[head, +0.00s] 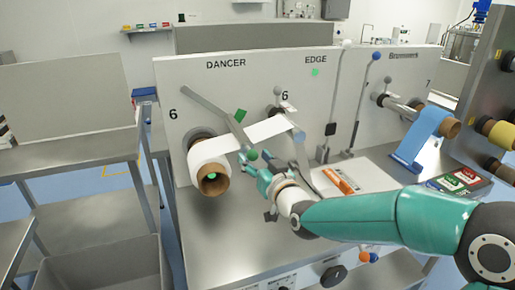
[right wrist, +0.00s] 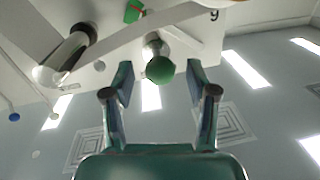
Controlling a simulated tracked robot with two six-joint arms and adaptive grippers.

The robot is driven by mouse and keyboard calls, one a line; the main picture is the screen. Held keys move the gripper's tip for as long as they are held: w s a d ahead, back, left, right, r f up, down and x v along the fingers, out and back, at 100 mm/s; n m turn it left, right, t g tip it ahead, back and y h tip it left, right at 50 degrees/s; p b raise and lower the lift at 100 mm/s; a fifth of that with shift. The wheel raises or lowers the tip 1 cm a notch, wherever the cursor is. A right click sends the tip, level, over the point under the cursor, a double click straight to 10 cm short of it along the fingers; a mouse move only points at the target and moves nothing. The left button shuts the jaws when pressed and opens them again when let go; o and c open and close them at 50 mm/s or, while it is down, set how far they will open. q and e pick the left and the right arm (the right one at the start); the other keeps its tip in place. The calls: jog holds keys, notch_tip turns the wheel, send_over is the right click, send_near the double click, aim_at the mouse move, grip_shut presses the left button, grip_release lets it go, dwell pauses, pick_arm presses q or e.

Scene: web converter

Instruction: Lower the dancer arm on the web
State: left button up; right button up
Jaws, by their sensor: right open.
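The dancer arm (head: 213,113) is a grey bar on the panel under the label DANCER. It slopes down to the right to a green ball knob (head: 253,154). The white web (head: 250,134) runs from the roll (head: 209,160) at station 6 to a roller (head: 299,135) on the right. My right gripper (head: 257,163) is open just below and in front of the knob. In the right wrist view the green knob (right wrist: 160,70) shows between the two open fingers, near their tips, with gaps on both sides. My left gripper is not in view.
Upright levers with a white knob (head: 346,44) and a blue knob (head: 377,56) stand right of the web. A blue web (head: 425,130) hangs at station 7. An orange-marked item (head: 340,180) lies on the bench. Steel shelving (head: 75,170) stands at left.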

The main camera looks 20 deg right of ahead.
jog(key=shift+w+a, duration=0.15)
jog(key=shift+w, duration=0.85)
